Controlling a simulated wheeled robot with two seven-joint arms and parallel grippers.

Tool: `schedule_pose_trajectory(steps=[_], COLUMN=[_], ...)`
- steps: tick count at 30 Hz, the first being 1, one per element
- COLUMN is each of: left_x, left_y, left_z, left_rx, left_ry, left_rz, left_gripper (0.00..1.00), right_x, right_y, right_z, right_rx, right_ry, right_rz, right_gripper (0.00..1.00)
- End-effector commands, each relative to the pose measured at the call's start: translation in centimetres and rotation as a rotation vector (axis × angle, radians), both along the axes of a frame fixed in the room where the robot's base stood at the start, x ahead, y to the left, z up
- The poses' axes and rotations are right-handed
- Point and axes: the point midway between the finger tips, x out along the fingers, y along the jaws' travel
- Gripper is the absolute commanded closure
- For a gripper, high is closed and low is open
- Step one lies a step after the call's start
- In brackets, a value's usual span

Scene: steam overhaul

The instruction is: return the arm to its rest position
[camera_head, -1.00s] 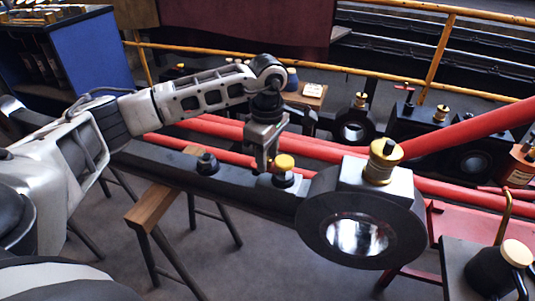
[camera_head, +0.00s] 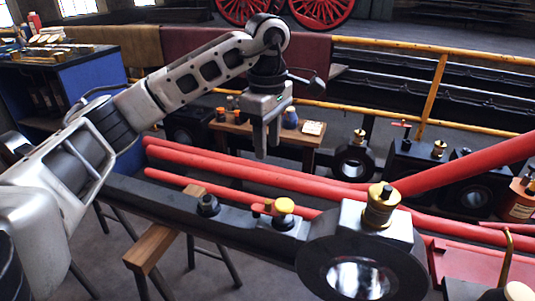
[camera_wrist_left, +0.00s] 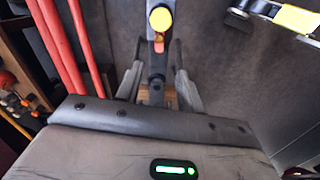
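My left arm (camera_head: 200,78) reaches in from the left, and its gripper (camera_head: 267,148) points down above the dark rod (camera_head: 135,195). In the left wrist view my left gripper (camera_wrist_left: 159,80) has its two fingers apart with nothing held between them. The rod (camera_wrist_left: 156,62) shows below and beyond the fingers, with its yellow cap (camera_wrist_left: 160,19). The gripper is clear of the rod and of the yellow cap (camera_head: 284,206). My right gripper is not in view.
The rod lies on a wooden-topped trestle (camera_head: 150,248) and ends in a large ring (camera_head: 322,250) at right. Red bars (camera_head: 230,160) run behind it. A small wooden table (camera_head: 310,137) with bottles, a yellow railing (camera_head: 433,95) and a blue cabinet (camera_head: 90,80) stand farther back.

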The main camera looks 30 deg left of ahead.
Motion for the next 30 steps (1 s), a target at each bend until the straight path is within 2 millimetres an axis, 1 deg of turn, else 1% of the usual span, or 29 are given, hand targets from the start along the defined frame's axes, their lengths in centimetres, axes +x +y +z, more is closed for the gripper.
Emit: schedule_pose_trajectory(steps=[4, 17, 20, 23, 25, 26, 27, 29, 30], left_x=[0.0, 0.0, 0.0, -0.3, -1.0, -1.5, -2.4, -4.0, -5.2], left_y=[0.0, 0.0, -0.7, -3.7, -7.3, -9.2, -12.0, -16.3, -19.2], left_z=[0.4, 0.4, 0.0, -1.6, -3.1, -3.7, -4.5, -5.0, -4.8], left_rx=[-0.001, 0.0, -0.022, -0.122, -0.255, -0.328, -0.439, -0.628, -0.762], left_ry=[0.0, 0.0, 0.005, 0.022, 0.05, 0.067, 0.099, 0.16, 0.212], left_rz=[0.0, 0.0, -0.008, -0.032, -0.049, -0.052, -0.048, -0.023, 0.012], left_gripper=[0.62, 0.62, 0.62, 0.62, 0.62, 0.62, 0.62, 0.62, 0.62], right_x=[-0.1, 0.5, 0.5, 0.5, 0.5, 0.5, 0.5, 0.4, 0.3], right_y=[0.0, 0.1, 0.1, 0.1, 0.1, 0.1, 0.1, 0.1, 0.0], right_z=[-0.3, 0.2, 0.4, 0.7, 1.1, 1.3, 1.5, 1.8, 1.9], right_rx=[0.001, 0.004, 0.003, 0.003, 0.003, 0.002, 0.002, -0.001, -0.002], right_ry=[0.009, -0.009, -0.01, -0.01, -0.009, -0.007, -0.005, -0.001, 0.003], right_rz=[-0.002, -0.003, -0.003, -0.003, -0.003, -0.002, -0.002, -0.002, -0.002], right_gripper=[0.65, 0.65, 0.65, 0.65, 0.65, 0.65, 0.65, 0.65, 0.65])
